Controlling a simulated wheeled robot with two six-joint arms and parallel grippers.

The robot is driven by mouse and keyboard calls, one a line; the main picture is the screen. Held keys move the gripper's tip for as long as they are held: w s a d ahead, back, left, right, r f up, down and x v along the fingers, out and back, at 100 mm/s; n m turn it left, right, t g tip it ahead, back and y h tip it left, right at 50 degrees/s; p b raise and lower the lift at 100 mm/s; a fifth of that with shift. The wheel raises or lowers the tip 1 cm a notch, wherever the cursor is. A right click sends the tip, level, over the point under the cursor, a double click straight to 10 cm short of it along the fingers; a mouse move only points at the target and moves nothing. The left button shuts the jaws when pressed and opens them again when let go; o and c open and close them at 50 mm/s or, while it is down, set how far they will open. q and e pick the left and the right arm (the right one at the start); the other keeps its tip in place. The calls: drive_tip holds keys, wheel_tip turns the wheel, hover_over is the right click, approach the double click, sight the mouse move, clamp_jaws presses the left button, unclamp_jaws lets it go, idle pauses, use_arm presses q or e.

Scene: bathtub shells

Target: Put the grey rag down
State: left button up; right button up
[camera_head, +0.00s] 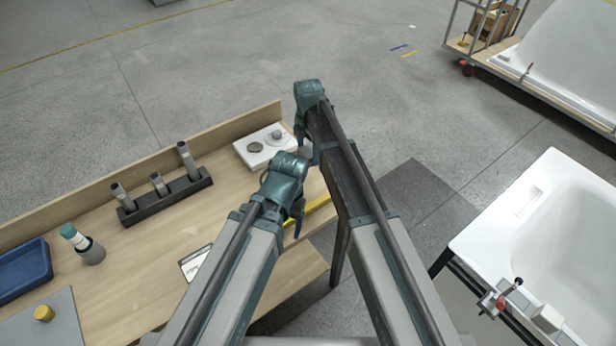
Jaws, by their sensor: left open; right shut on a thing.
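My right gripper (314,158) points down at the right end of the wooden bench, beside a white board, and is shut. What it grips is mostly hidden behind the wrist and arm; the grey rag cannot be made out clearly. My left gripper (298,228) is open, lower in the picture, near the bench's front edge by a yellow strip. The white board (253,155) carries a dark round disc (255,147) and a small grey lump (277,136).
The wooden bench (150,250) has a dark rack (165,198) of grey cylinders, a teal-capped bottle (74,238), a blue tray (24,268) and a printed card (194,262). A white bathtub shell (560,220) stands at right. The bench's middle has bare room.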

sight(307, 153)
wheel_tip(307, 153, down, 10)
drive_tip(key=b, duration=1)
drive_tip(key=shift+r, duration=0.2)
drive_tip(key=shift+f, duration=0.15)
drive_tip(key=o, duration=1)
drive_tip(key=shift+f, duration=0.15)
drive_tip(key=r+p, duration=1.3)
drive_tip(key=r, duration=0.1)
drive_tip(key=shift+s+a+p, duration=0.2)
drive_tip(key=shift+s+p, duration=0.15)
drive_tip(key=shift+p, duration=0.05)
